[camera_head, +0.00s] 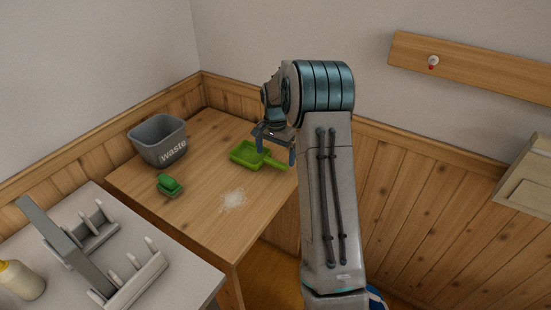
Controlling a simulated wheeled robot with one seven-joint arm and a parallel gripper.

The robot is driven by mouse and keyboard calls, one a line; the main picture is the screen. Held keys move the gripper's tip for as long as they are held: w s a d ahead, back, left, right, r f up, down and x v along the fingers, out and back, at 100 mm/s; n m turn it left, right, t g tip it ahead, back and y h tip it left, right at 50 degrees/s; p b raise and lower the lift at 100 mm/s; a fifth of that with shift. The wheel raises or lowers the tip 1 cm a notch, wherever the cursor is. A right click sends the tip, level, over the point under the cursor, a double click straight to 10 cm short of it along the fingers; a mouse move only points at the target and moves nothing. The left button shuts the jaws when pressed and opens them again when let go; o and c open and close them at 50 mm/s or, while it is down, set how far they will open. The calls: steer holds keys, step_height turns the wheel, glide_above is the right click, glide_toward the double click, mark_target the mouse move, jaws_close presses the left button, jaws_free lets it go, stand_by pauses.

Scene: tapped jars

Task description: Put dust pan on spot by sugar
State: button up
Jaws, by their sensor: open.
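The green dust pan (247,154) lies on the wooden table near its back right side, with its handle (275,164) pointing right. A small white heap of sugar (233,200) is spread on the table nearer the front edge, in front of the dust pan and apart from it. My gripper (275,151) is open above the dust pan, near where the handle meets the pan. I cannot tell whether the fingers touch it. My arm comes in from the right and hides the table's right edge.
A grey waste bin (160,141) stands at the table's back left. A green brush (169,185) lies at the left. A white counter (190,285) in front holds a grey rack (65,245) and a bottle (20,280). The table between brush and sugar is clear.

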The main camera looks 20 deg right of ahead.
steer(key=s+a+r+n, duration=0.1)
steer(key=s+a+r, duration=0.15)
steer(key=r, duration=0.45)
steer(key=s+a+r+n, duration=0.1)
steer(key=s+a+r, duration=0.15)
steer(key=r, duration=0.45)
steer(key=s+a+n+t, duration=0.1)
steer(key=s+a+n, duration=0.3)
steer(key=s, duration=0.9)
steer(key=s+a+n+t, duration=0.1)
steer(key=s+a+n, duration=0.3)
steer(key=s, duration=1)
steer(key=shift+s+a+f+n+t, duration=0.15)
steer(key=shift+a+f+n+t, duration=0.2)
steer(key=shift+a+t, duration=0.1)
